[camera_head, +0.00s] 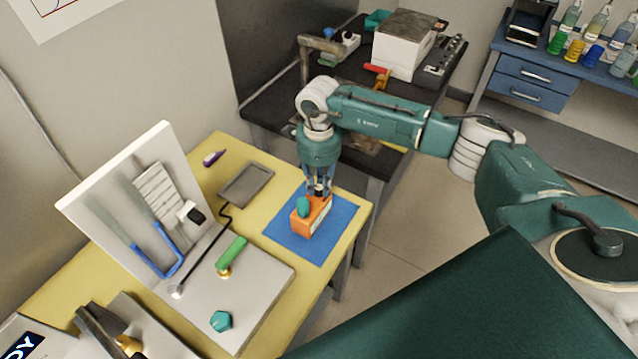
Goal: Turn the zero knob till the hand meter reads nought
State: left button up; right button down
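A small orange box (308,222), which looks like the hand meter, stands on a blue mat (336,236) near the right edge of the yellow table. A teal knob-like part (303,207) shows at its upper left. Any dial and its reading are too small to make out. My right gripper (319,188) points down right over the box's top, its fingers close to or touching it. A dark part shows between the fingers. I cannot tell whether they are closed on it. My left gripper is not in view.
On the yellow table (215,149) stand a white board apparatus (265,285) with a blue fork, a green handle (233,251) and a teal knob (221,321). A grey tray (246,184) lies behind. A black bench (270,115) with a white box (402,50) is beyond.

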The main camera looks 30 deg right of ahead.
jog(key=shift+m, duration=0.3)
jog(key=shift+f+m+b, duration=0.1)
jog(key=shift+m+b, duration=0.7)
jog(key=shift+m, duration=0.1)
jog(key=m+b, duration=0.1)
jog(key=m, duration=0.2)
jog(key=shift+w+m+b, duration=0.1)
jog(key=shift+m+b, duration=0.2)
jog(key=shift+b, duration=0.05)
jog(key=m+b, duration=0.1)
jog(key=m, duration=0.2)
jog(key=shift+m, duration=0.3)
jog(key=shift+m+b, duration=0.65)
jog(key=shift+m, duration=1.15)
jog(key=c, duration=1.5)
grip_release()
jog(key=shift+c, duration=0.2)
